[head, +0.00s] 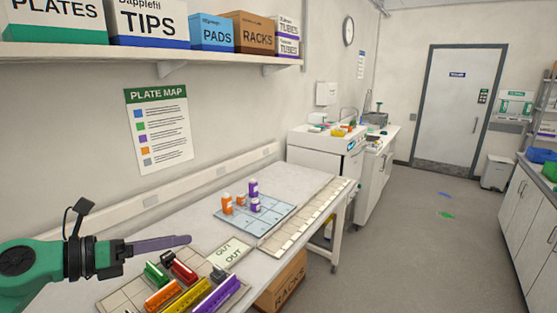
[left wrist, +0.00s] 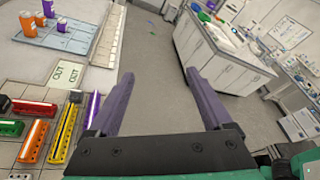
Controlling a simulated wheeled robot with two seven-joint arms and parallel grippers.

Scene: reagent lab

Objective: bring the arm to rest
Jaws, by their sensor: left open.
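My left gripper (head: 160,244) comes in from the left in the head view, above the near end of the white bench (head: 290,180). In the left wrist view its two purple fingers (left wrist: 158,95) stand wide apart with only floor behind the gap. It holds nothing and is apart from the items on the bench. My right gripper does not show in either view.
Several coloured racks, including a yellow one (head: 186,297), lie on a gridded mat near the gripper. Orange and purple bottles (head: 253,188) stand on a blue-grey grid (head: 270,222) farther along. A shelf of boxes hangs above.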

